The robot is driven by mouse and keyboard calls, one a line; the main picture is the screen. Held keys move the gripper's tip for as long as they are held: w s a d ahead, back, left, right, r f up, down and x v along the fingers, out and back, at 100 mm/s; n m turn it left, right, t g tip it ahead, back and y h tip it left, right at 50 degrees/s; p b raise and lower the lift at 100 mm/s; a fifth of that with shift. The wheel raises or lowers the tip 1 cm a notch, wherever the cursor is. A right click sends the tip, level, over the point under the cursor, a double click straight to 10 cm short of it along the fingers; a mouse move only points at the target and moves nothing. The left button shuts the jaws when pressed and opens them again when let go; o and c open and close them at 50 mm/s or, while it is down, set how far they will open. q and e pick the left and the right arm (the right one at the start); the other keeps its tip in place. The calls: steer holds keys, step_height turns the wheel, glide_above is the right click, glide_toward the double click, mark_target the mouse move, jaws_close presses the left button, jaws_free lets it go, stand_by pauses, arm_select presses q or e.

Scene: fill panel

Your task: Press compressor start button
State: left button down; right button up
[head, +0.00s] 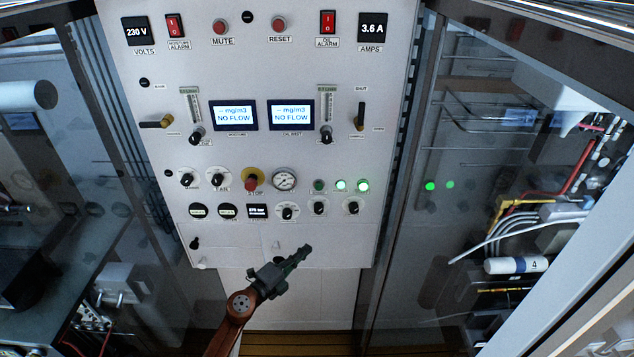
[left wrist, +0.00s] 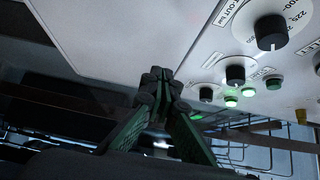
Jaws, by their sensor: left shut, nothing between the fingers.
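The grey control panel (head: 230,60) stands upright in front of me. A row on its lower right holds a dark green button (head: 319,185) and two lit green ones (head: 341,185) and (head: 363,186). Their labels are too small to read, so I cannot tell which is compressor start. In the left wrist view, a dark green button (left wrist: 273,82) and a lit one (left wrist: 231,101) show right of the fingers. My left gripper (head: 304,250) is shut and empty, below these buttons near the panel's lower edge. In its wrist view the fingertips (left wrist: 160,77) meet. My right gripper is out of view.
A red stop button on a yellow collar (head: 251,182) and a gauge (head: 285,180) sit left of the green row. Black knobs (head: 319,207) and (head: 353,207) lie just below it. Glass-fronted cabinets flank the panel, with hoses and a cylinder (head: 516,265) at right.

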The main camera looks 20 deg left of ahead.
mark_target(319, 187)
arm_select(q)
steer(key=s+d+r+m+h+p, duration=0.1)
steer(key=s+d+r+m+p, duration=0.1)
steer(key=r, duration=0.8)
steer(key=s+d+r+m+p, duration=0.2)
steer(key=d+r+m, duration=0.2)
steer(key=r+m, duration=0.3)
step_height(319, 187, up, 4)
steer(key=shift+d+r+h, duration=0.1)
steer(key=shift+d+h, duration=0.2)
steer(key=shift+h, duration=0.1)
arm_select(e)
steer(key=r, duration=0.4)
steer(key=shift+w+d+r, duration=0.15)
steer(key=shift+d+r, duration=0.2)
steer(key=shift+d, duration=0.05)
arm_select(q)
steer(key=w+a+b, duration=0.3)
steer(key=w, duration=0.5)
steer(key=shift+a, duration=0.35)
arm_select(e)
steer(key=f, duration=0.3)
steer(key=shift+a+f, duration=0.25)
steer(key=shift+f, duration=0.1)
arm_select(q)
steer(key=shift+s, duration=0.1)
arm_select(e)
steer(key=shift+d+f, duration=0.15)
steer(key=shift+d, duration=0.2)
